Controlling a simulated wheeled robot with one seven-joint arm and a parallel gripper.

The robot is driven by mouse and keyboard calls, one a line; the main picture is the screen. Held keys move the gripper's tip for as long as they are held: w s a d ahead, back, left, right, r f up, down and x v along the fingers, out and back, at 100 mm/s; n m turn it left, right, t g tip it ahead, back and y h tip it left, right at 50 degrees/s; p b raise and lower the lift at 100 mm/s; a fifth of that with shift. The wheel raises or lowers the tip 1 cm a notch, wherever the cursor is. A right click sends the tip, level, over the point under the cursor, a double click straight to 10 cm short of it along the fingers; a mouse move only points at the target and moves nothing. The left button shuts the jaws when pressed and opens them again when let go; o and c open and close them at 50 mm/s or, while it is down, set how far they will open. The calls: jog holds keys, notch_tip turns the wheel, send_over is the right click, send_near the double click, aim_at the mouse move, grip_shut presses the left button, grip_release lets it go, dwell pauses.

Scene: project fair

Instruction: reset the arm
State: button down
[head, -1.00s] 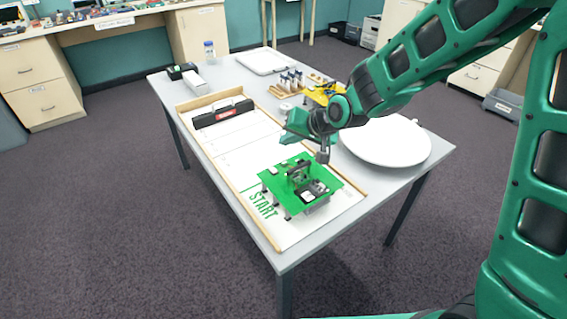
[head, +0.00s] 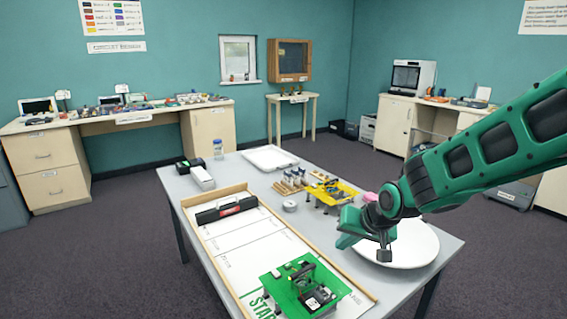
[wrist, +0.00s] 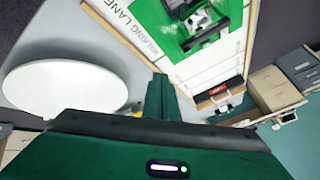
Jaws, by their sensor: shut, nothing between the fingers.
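My green arm reaches in from the right in the head view. My gripper (head: 364,240) is shut and empty, held above the table beside the white round plate (head: 402,243). The wrist view also shows the plate (wrist: 66,88) at the left, with my gripper (wrist: 160,82) in the lower middle. The green board with black parts (head: 298,288) lies on the white walking lane at the front, left of and below my gripper. The same green board (wrist: 190,28) shows at the top of the wrist view, apart from the fingers.
The framed white lane (head: 232,243) holds a black block with a red label (head: 226,209) at its far end. A yellow board (head: 330,192), a tape roll (head: 290,205), a bottle (head: 218,149) and a white tray (head: 268,159) stand on the table (head: 262,181). The air above the table is clear.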

jog(key=s+d+r+m+g+h, duration=0.1)
jog(key=s+d+h, duration=0.1)
jog(key=s+d, duration=0.6)
jog(key=s+d+r+m+g+h, duration=0.15)
jog(key=s+d, duration=0.35)
jog(key=d, duration=0.5)
jog(key=s+d+r+m+g, duration=0.1)
jog(key=s+d+g, duration=0.1)
jog(key=s, duration=0.7)
jog(key=s+d+m+g, duration=0.1)
jog(key=s+d, duration=0.3)
jog(key=s, duration=0.6)
jog(key=shift+s+d+r+g+y, duration=0.25)
jog(key=shift+d+r+g+y, duration=0.1)
jog(key=shift+r, duration=0.05)
